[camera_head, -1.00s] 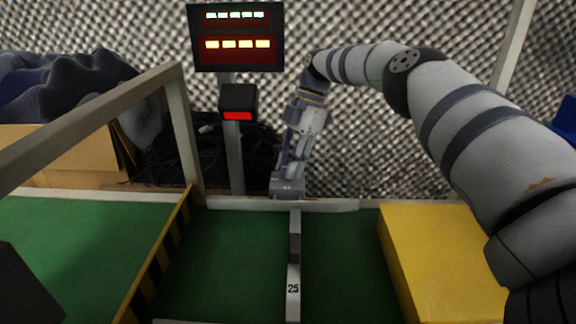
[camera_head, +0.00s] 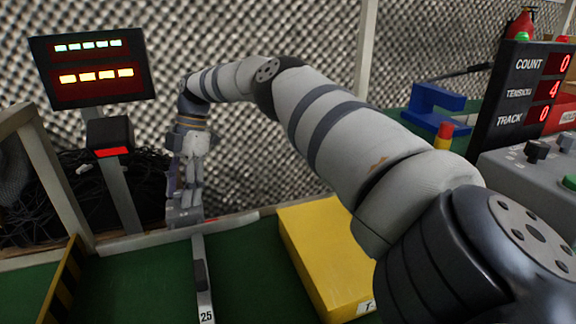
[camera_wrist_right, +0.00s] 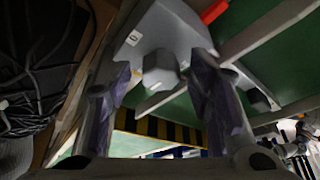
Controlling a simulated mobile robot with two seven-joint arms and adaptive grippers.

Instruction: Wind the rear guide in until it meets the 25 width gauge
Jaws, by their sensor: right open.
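The width gauge (camera_head: 203,285) is a pale bar marked 25 with a dark grip, lying on the green bed. Its far end is close to the rear guide (camera_head: 240,217), a pale rail across the back; I cannot tell whether they touch. My right gripper (camera_head: 184,213) is at the rail, above the gauge's far end, and hides part of the rail. In the right wrist view, a grey faceted knob (camera_wrist_right: 160,70) on a grey housing (camera_wrist_right: 170,28) lies between the open fingers (camera_wrist_right: 160,62). Contact with the knob is unclear. My left gripper is out of view.
A yellow block (camera_head: 325,255) stands right of the gauge. A display (camera_head: 92,68) and a red-lit box (camera_head: 110,137) stand on a post at left. A counter panel (camera_head: 530,95) and a grey control box (camera_head: 540,165) are at right. Cables (camera_wrist_right: 30,85) lie beside the gripper.

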